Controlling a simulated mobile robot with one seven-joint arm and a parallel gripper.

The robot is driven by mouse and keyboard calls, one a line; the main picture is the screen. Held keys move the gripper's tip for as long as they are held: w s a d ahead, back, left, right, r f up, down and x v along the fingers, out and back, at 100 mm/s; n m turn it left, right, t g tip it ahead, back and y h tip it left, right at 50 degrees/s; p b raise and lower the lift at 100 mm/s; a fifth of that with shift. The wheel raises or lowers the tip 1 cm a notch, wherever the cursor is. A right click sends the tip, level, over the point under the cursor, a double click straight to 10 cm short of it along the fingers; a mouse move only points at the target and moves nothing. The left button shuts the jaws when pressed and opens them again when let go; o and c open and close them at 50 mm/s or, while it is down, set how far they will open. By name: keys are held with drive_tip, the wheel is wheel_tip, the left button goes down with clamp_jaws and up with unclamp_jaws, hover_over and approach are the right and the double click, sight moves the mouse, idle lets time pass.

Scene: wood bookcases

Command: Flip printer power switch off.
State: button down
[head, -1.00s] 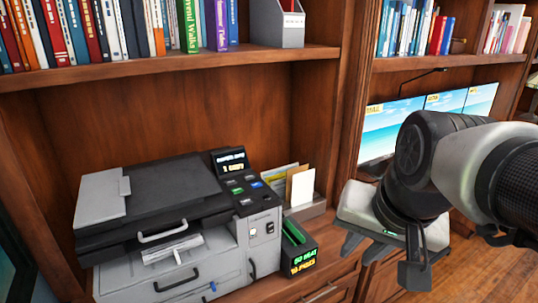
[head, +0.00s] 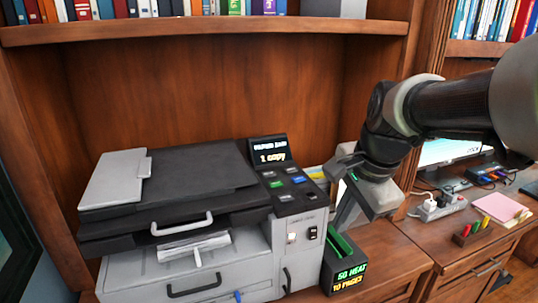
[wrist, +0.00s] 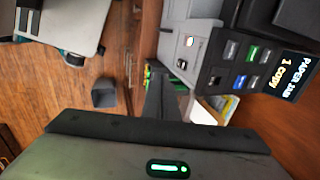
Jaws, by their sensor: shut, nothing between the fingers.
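The grey and black printer (head: 165,220) stands on the bookcase counter. Its side panel carries a lit display (head: 270,150) and several coloured buttons. On the front of that panel sit two small switches, a pale one (head: 291,238) and a dark one (head: 313,233). They also show in the wrist view, the pale switch (wrist: 188,41) and the dark switch (wrist: 182,64). I cannot tell their positions. My gripper (head: 346,218) is shut and empty, just right of the panel and apart from the switches. Its fingers (wrist: 155,95) point toward the printer's side.
A black box with glowing lettering (head: 348,262) stands close below my gripper. A paper holder is partly hidden behind my gripper. On the right desk are a white power strip (head: 440,207), a pink notepad (head: 498,207) and a monitor. Shelves hang above.

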sight(313, 233)
drive_tip(key=w+a+f+b, duration=0.2)
drive_tip(key=w+f+b, duration=0.1)
drive_tip(key=w+f, duration=0.4)
drive_tip(key=shift+f, duration=1.55)
drive_tip(key=shift+a, duration=0.1)
